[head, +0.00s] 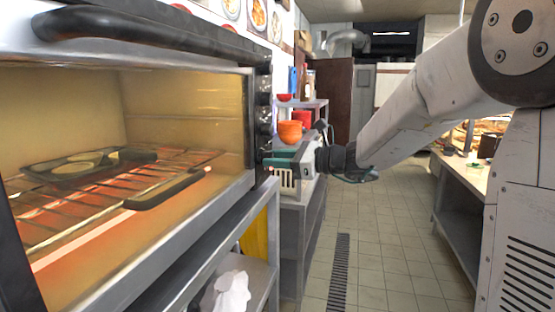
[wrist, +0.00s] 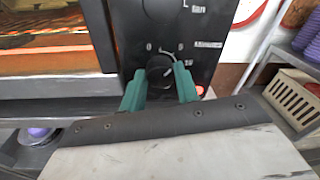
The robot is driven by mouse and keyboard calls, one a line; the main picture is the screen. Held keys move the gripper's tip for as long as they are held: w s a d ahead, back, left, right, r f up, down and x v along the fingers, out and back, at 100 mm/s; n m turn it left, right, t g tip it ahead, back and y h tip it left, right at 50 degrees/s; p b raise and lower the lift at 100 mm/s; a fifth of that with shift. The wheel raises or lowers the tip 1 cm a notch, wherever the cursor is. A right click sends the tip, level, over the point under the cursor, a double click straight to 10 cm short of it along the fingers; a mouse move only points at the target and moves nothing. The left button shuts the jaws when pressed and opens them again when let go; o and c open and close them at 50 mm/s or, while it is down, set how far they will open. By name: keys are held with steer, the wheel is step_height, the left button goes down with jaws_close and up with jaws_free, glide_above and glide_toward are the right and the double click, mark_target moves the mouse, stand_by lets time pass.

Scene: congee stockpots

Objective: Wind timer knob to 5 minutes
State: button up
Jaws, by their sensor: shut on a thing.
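The timer knob (wrist: 160,73) is a dark round knob low on the black control panel (wrist: 205,28). In the wrist view my gripper (wrist: 158,80) has its two green fingers on either side of it, shut on it. White marks are printed above and right of the knob, with a 0 at its upper left; the pointer's exact setting is too small to read. In the head view my gripper (head: 279,160) is at the lower part of the oven's right-hand panel, and the timer knob is hidden there.
The oven (head: 150,60) has a glowing interior with a tray (head: 75,175) on a wire rack. A red light (wrist: 199,90) shows right of the knob. Orange bowls (head: 290,132) stand on shelving behind my gripper. A beige basket (wrist: 300,98) is at the right. The tiled aisle is clear.

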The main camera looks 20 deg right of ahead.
steer(key=o, duration=1)
steer(key=shift+c, duration=0.2)
steer(key=v, duration=0.8)
steer(key=shift+f, duration=0.1)
